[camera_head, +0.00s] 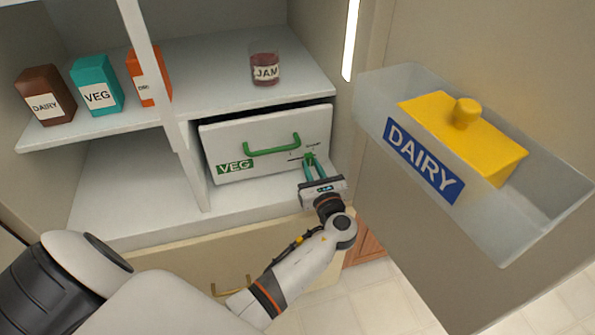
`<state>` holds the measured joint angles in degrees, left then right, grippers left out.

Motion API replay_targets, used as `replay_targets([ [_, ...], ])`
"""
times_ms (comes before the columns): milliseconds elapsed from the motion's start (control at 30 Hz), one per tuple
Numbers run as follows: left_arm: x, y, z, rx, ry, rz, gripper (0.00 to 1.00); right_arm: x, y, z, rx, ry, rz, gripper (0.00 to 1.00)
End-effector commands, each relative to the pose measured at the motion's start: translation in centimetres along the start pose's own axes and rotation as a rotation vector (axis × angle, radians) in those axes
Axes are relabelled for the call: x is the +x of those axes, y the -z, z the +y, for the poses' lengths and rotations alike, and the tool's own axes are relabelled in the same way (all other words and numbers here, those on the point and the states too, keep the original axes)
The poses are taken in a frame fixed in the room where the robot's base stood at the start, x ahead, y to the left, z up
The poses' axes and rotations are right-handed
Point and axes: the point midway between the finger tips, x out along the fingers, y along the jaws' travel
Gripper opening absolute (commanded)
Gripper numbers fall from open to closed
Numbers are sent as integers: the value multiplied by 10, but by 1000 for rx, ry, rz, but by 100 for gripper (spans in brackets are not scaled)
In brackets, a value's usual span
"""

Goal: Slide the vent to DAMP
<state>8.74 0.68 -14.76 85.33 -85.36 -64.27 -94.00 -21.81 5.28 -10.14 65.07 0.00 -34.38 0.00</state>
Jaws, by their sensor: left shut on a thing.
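The white VEG drawer (226,143) sits in the lower right bay of the fridge, with a green handle (271,146) across its front. The vent's small green slider (309,158) is at the right part of the drawer front, on a thin dark track with tiny lettering too small to read. My left gripper (312,168) reaches up from below and is shut on the slider, with its fingertips at the drawer face. The fingers partly hide the slider. My right gripper is out of view.
The open fridge door at right carries a clear DAIRY bin (480,215) with a yellow lid (465,133). A jam jar (265,69) and several cartons stand on the shelf (215,75) above. The lower left bay (130,190) is empty.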

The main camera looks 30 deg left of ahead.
Motion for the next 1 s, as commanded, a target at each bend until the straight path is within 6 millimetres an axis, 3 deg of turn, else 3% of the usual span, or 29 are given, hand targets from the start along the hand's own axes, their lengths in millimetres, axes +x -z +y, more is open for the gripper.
replay_targets([
  [133, 0, 0, 18, 0, -2, 0, 0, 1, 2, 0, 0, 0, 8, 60],
  [433, -1, 0, 20, -1, -6, 0, 0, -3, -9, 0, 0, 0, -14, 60],
  [467, -1, 0, 20, -2, -7, 0, 25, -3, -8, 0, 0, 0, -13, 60],
  [567, -1, 0, 20, -1, -5, 0, 41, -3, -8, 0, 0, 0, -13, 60],
  [867, -1, 0, 18, 0, -2, 0, 42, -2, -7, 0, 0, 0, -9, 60],
  [1000, -14, -1, 18, 1, -3, -2, 42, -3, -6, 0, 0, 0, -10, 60],
])
